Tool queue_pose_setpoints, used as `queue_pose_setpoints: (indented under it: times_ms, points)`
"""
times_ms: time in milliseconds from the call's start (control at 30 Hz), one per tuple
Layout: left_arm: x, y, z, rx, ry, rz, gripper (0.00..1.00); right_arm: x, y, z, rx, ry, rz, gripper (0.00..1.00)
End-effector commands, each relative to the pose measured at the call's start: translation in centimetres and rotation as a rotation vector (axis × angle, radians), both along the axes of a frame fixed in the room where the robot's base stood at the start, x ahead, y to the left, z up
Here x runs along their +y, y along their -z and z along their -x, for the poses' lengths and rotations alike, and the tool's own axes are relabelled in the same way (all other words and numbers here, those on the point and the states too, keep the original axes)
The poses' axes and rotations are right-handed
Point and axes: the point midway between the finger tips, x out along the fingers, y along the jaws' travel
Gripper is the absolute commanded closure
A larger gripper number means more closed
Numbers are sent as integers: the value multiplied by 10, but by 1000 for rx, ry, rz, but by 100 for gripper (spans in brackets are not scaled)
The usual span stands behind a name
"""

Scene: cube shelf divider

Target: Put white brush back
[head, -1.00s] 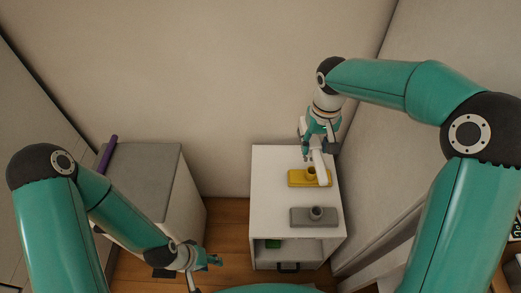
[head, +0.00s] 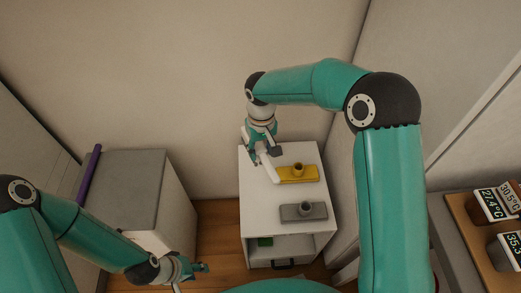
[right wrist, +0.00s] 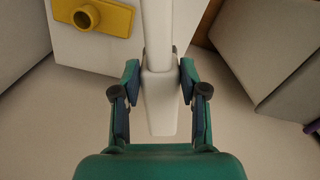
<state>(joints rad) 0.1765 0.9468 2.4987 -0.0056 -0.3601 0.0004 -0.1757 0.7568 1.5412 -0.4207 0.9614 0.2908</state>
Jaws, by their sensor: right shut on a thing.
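The white brush (right wrist: 160,110) is between the fingers of my right gripper (right wrist: 158,78), which is shut on it. In the head view the brush (head: 267,170) slants over the left part of the white cabinet's top (head: 262,212), left of the yellow holder (head: 312,173). My right gripper (head: 260,150) is above the cabinet's back left corner. The brush's far end is out of the right wrist view. The yellow holder has a round socket, as does the grey holder (head: 290,213) nearer the front. My left gripper (head: 197,268) is low at the left, away from the cabinet; its jaws are unclear.
A grey-topped box (head: 130,190) with a purple bar (head: 90,175) at its edge stands at the left. A green item (head: 265,242) is inside the cabinet's open front. A wooden board with number displays (head: 490,205) is at the right. Wooden floor separates box and cabinet.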

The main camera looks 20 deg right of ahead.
Motion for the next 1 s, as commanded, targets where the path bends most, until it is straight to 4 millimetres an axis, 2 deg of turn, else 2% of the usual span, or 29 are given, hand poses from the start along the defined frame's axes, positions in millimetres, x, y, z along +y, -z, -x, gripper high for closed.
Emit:
queue_pose_setpoints:
  times_ms: [33,167,367,1000]
  points:
    - [0,-1,0,0,0,0,60,7,8,-2,3,-21,0,100]
    - [0,1,0,0,0,0,60,14,20,-5,1,-44,-1,100]
    - [0,11,0,0,0,0,60,13,33,-5,2,-43,0,100]
    - [0,61,0,0,0,0,60,12,104,-4,2,-40,-1,100]
